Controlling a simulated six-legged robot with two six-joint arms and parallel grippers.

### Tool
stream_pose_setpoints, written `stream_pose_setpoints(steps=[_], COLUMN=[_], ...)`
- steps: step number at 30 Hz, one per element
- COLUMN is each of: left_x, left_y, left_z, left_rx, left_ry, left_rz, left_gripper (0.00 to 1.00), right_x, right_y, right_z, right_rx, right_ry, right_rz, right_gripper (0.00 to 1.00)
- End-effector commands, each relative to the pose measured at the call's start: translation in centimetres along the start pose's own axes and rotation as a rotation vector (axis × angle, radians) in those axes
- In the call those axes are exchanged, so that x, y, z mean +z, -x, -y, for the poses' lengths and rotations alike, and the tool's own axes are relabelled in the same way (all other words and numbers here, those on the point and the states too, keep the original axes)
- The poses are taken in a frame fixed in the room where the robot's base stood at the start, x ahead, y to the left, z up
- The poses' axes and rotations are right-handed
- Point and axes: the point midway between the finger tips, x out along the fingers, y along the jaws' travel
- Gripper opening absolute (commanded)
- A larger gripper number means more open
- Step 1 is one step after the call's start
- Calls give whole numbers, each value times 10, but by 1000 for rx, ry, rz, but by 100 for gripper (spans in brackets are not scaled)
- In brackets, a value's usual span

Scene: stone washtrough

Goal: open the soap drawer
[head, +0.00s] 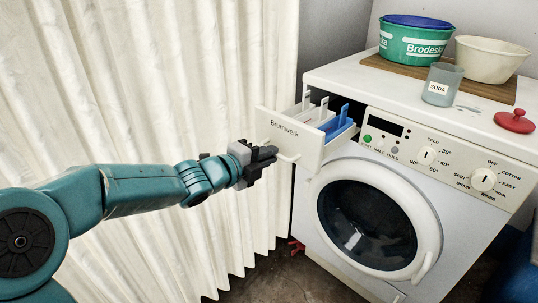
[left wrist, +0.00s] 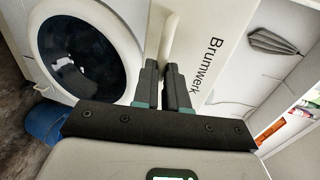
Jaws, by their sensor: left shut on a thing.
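The soap drawer (head: 283,134) stands pulled out of the upper left of the white washing machine (head: 448,155). Its open top shows white dividers and a blue insert (head: 336,122). My left gripper (head: 272,154) is at the drawer's front, shut on its handle. In the left wrist view the drawer front (left wrist: 205,55) bears the word Brumwerk, and the pale handle (left wrist: 170,32) runs between my gripper's fingers (left wrist: 163,78). The fingers hide part of the handle. My right gripper is not in view.
A white curtain (head: 150,80) hangs at the left, behind my left arm. The round machine door (head: 425,225) is below the drawer and shut. A green tub (head: 412,46), a pale bowl (head: 488,60), a soda cup (head: 440,84) and a red lid (head: 514,122) stand on top.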

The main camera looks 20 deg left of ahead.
Motion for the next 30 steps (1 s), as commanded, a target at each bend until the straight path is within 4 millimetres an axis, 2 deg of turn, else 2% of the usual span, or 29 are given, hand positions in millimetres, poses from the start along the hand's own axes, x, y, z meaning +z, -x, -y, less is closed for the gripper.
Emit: stream_pose_setpoints(steps=[13, 15, 16, 25, 30], left_x=[1, 1, 1, 0, 1], left_y=[1, 2, 2, 4, 24], left_z=[0, 0, 0, 0, 3], left_rx=[2, 2, 2, 0, 0], left_ry=[2, 3, 2, 1, 0], left_rz=[6, 6, 6, 4, 6], left_gripper=[0, 29, 38, 38, 38], right_x=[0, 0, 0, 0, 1], right_y=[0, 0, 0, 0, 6], right_z=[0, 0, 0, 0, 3], right_rx=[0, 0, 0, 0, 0], right_ry=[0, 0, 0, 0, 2], right_rz=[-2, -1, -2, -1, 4], right_gripper=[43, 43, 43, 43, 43])
